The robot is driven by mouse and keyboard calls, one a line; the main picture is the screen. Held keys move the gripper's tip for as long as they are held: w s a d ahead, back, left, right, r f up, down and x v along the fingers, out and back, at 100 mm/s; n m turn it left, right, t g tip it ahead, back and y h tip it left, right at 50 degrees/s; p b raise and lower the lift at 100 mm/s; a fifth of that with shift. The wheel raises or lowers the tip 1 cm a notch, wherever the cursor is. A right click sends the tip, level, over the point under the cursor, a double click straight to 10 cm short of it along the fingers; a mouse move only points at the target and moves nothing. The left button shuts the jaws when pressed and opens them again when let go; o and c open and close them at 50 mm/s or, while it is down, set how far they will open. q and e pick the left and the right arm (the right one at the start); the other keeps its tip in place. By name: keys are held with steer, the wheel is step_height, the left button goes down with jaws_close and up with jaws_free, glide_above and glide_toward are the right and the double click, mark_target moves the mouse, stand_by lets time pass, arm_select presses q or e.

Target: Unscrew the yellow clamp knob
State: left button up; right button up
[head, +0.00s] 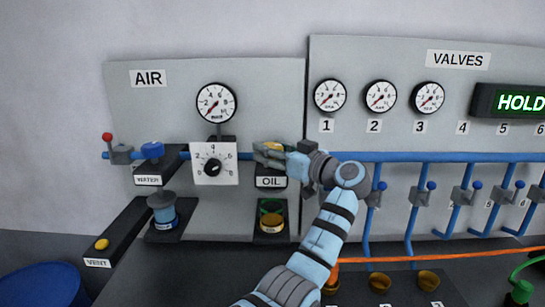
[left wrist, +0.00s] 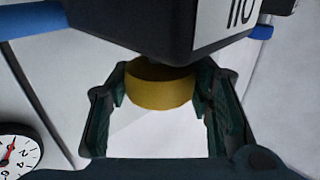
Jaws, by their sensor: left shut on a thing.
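The yellow clamp knob (left wrist: 158,88) sits against the black block with the OIL label, which appears upside down in the left wrist view. In the head view the knob (head: 273,146) is on top of the OIL block (head: 271,170), largely covered by the gripper. My left gripper (head: 264,152) reaches it from the right, its arm rising from below. In the left wrist view its dark green fingers (left wrist: 160,82) are on either side of the knob, shut on it. My right gripper is not in view.
A blue pipe (head: 420,157) runs along the panels with several valves. Left of the gripper is a white dial (head: 213,166). Below the OIL block is an amber cup with a green ring (head: 271,220). A VENT box with a yellow button (head: 102,244) stands at the left.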

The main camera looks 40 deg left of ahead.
arm_select(q)
steer(key=shift+f, duration=0.15)
steer(key=o, duration=1.2)
steer(key=shift+a, duration=0.15)
steer(key=shift+d, duration=0.35)
steer(key=d, duration=0.3)
steer(key=s+d, duration=0.1)
steer(key=d, duration=0.7)
steer(key=shift+s+d, duration=0.1)
steer(key=shift+s, duration=0.15)
